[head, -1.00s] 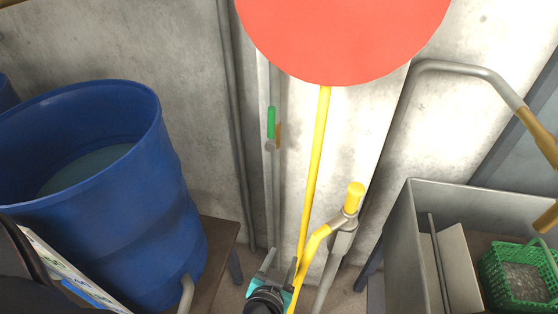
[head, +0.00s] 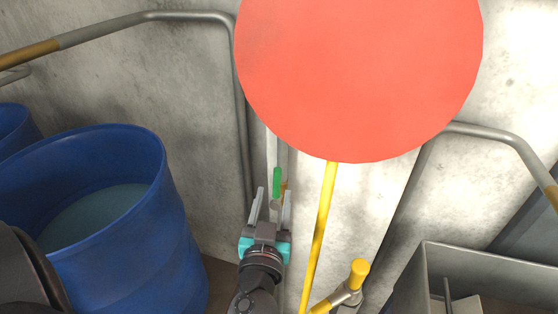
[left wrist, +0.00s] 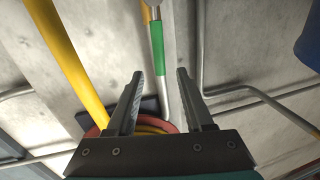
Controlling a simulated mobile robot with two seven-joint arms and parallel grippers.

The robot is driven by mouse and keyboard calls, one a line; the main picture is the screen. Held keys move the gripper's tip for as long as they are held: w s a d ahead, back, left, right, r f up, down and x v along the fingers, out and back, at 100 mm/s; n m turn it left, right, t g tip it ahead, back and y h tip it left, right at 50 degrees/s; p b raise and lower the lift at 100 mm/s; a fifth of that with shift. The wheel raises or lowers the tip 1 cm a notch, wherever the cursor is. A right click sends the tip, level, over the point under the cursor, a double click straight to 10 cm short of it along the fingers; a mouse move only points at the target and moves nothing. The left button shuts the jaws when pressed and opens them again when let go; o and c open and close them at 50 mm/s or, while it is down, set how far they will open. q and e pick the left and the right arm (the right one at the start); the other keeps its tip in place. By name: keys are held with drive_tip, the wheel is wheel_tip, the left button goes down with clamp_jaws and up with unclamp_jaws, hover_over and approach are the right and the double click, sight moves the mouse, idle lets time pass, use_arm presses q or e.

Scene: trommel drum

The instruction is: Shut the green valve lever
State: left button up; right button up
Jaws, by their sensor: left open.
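The green valve lever (head: 277,182) points upward from a brass-coloured valve on a grey vertical pipe by the wall. My left gripper (head: 273,194) is open and empty, coming up from below. In the head view its fingertips lie on either side of the lever's lower end. In the left wrist view the green lever (left wrist: 156,44) shows ahead of the gap between the fingers (left wrist: 160,75), a little left of centre and apart from both. Whether it is between the jaws in depth, I cannot tell. My right gripper is out of view.
A large red disc (head: 360,75) on a yellow pole (head: 322,222) stands just right of the lever and hides some wall. A blue barrel (head: 175,255) of liquid stands left. A yellow-capped fitting (head: 358,272) and grey trough (head: 425,285) are lower right.

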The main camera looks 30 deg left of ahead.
sight(277, 179)
use_arm(q)
drive_tip(key=p+x, duration=0.2)
drive_tip(key=x, duration=0.6)
drive_tip(key=shift+w, duration=0.15)
drive_tip(key=shift+p+x, duration=0.35)
drive_tip(key=shift+x, duration=0.55)
drive_tip(key=shift+c, duration=0.3)
clamp_jaws()
drive_tip(key=shift+f, duration=0.1)
